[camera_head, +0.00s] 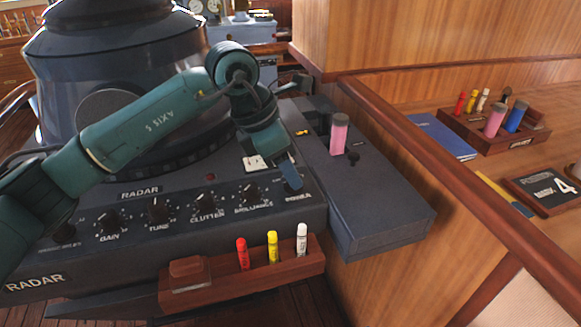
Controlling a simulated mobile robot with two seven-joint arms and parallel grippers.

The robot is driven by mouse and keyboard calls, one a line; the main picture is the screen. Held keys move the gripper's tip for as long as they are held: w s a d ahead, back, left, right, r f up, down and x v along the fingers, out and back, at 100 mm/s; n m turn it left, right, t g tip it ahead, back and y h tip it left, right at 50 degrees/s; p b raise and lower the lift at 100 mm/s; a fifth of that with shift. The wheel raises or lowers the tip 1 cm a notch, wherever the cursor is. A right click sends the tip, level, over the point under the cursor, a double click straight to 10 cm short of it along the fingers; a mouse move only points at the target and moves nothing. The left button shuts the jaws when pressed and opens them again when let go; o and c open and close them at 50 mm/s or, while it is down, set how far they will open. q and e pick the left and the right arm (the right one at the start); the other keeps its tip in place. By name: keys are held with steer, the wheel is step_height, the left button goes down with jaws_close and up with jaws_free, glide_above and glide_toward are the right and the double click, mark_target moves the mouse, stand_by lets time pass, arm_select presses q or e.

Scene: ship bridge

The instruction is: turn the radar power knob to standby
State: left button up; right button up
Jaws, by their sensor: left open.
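The radar console (185,226) is a dark sloped panel with a row of black knobs labelled gain, tune, clutter, brilliance and power. The power label (298,197) is at the right end of the row. The power knob above it is mostly or wholly hidden behind my left gripper. My left gripper (284,178) is open and points down over that spot. I cannot tell whether its fingers touch the knob. The brilliance knob (250,193) is just to its left. My right gripper is not in view.
A wooden rack (215,275) with red, yellow and white markers runs below the panel. A grey side box (385,200) with a pink cylinder (339,135) stands to the right. Beyond a wooden rail are a blue book (440,136) and a marker holder (526,138).

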arm_select(q)
steer(key=shift+x, duration=1.05)
steer(key=c, duration=1)
